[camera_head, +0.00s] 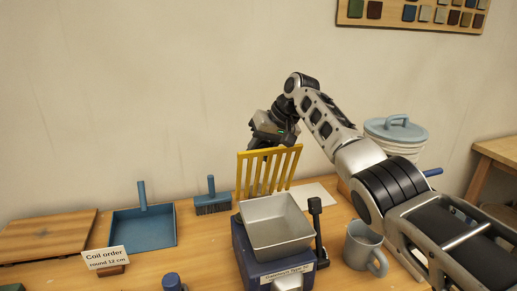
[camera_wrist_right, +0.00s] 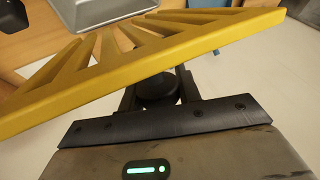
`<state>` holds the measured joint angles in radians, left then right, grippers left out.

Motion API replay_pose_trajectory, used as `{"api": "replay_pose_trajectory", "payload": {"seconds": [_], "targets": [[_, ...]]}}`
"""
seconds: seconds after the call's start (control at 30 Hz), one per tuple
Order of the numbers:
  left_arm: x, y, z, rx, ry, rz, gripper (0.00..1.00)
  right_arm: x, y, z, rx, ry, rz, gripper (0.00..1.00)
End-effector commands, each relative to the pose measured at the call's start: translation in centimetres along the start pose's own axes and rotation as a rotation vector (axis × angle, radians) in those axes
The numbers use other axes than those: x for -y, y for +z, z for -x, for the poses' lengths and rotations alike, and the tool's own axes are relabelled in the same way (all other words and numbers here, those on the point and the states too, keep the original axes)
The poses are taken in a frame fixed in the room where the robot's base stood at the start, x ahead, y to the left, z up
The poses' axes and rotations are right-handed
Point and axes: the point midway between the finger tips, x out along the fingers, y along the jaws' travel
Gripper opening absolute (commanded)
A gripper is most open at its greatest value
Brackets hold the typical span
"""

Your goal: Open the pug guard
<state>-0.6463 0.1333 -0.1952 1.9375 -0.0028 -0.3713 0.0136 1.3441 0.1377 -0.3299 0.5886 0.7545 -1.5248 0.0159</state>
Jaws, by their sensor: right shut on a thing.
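The yellow slatted guard (camera_head: 268,170) stands nearly upright behind a grey metal hopper (camera_head: 276,226) on a dark blue machine (camera_head: 250,262). My right gripper (camera_head: 262,146) is at the guard's top left, on its far side. In the right wrist view the guard (camera_wrist_right: 130,70) crosses the picture at a slant, and my right gripper (camera_wrist_right: 158,88) is shut on a round black knob (camera_wrist_right: 157,90) beside it. The guard hides part of the fingertips. The hopper looks empty and its top is uncovered. My left gripper is not in view.
A black lever (camera_head: 316,225) rises right of the machine, near a grey mug (camera_head: 363,247). A blue dustpan (camera_head: 143,228), brush (camera_head: 212,200), wooden board (camera_head: 45,233) and "Coil order" card (camera_head: 106,258) lie left. A lidded pale stack (camera_head: 396,130) stands behind my right arm.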

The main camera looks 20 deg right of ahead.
Motion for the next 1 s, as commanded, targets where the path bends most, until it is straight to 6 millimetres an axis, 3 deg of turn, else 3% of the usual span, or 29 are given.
{"api": "replay_pose_trajectory", "payload": {"seconds": [0.47, 0.5, 0.57, 0.87, 1.0], "targets": [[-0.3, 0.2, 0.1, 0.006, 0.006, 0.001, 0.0, 0.1, 0.2, -0.1, 0.017, 0.001, -0.004, 0.0], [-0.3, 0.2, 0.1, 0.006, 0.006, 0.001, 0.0, 0.1, 0.2, -0.1, 0.017, 0.001, -0.004, 0.42], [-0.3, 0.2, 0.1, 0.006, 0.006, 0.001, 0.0, 0.0, 0.2, -0.1, 0.017, 0.001, -0.004, 0.55], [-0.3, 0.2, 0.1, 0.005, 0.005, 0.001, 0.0, 0.0, 0.2, 0.1, 0.015, 0.001, -0.005, 0.55], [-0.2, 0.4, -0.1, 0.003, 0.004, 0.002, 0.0, -0.1, 0.1, 1.3, 0.012, 0.0, -0.004, 0.55]]}}
